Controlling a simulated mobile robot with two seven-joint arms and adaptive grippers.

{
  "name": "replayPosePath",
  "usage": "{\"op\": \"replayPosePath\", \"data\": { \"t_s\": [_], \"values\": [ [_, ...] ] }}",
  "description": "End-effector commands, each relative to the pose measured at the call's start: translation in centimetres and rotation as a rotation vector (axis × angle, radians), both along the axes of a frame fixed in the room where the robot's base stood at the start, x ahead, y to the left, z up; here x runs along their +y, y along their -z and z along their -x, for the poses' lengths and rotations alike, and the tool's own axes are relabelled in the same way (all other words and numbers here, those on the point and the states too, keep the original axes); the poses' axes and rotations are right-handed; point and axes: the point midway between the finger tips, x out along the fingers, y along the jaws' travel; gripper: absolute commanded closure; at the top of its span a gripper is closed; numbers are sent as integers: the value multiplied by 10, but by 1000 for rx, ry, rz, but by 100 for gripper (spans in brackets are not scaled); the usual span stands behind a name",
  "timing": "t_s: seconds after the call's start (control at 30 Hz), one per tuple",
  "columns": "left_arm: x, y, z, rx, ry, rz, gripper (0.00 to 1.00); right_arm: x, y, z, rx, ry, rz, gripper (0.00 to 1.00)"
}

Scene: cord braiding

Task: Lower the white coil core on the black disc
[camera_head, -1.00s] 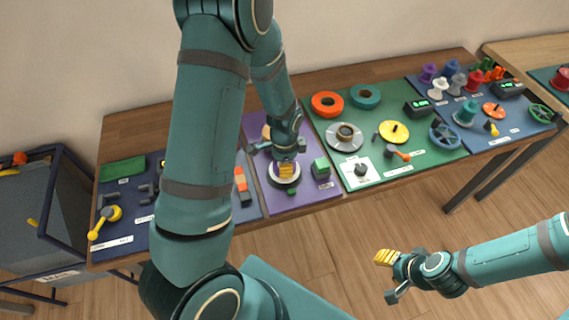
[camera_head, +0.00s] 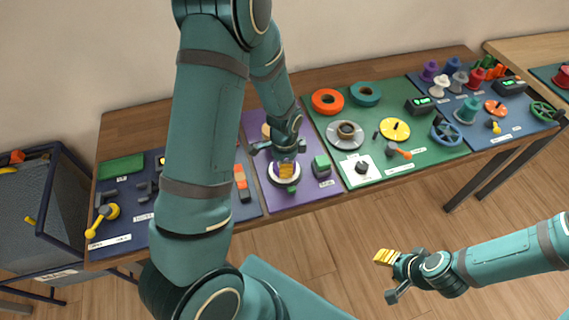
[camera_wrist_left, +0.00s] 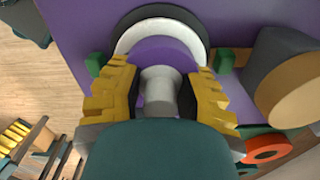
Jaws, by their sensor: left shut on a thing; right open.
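The white coil core (camera_wrist_left: 158,88) stands between the yellow fingers of my left gripper (camera_wrist_left: 160,78), which is shut on it. Beyond the fingers a purple round flange (camera_wrist_left: 165,50) lies over a white ring (camera_wrist_left: 122,42). The black disc (camera_wrist_left: 160,12) shows as a dark rim behind the white ring. Whether the parts touch is hard to tell from this angle. In the head view my left gripper (camera_head: 286,167) is over the white ring on the purple mat. My right gripper (camera_head: 388,277) is open and empty, over the floor in front of the table.
Small green blocks flank the disc; one shows at left in the wrist view (camera_wrist_left: 95,65). A dark cylinder with a tan end (camera_wrist_left: 285,80) is close on the right. A green-topped block (camera_head: 321,166) stands beside the disc. The green mat (camera_head: 440,155) holds reels and rings.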

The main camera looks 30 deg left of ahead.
Motion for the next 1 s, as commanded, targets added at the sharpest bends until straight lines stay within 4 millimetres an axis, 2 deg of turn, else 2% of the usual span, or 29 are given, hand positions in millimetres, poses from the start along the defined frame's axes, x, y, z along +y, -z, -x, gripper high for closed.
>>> {"op": "replayPosePath", "data": {
  "t_s": [0.57, 0.6, 0.63, 0.67, 1.0],
  "values": [
    [0, 9, 0, 0, -1, 0, 97, 0, 8, 0, 0, 0, 0, 53],
    [0, 8, 0, 0, -1, 0, 49, 0, 7, 0, 0, 0, 0, 53],
    [0, 8, 0, 0, -1, 0, 39, 0, 7, 0, 0, 0, 0, 53],
    [0, 8, 0, 0, -1, 0, 35, 0, 6, 0, 0, 0, 0, 53],
    [0, 8, 0, 0, 0, 0, 35, 0, 6, 0, 0, 0, 0, 53]
  ]
}}
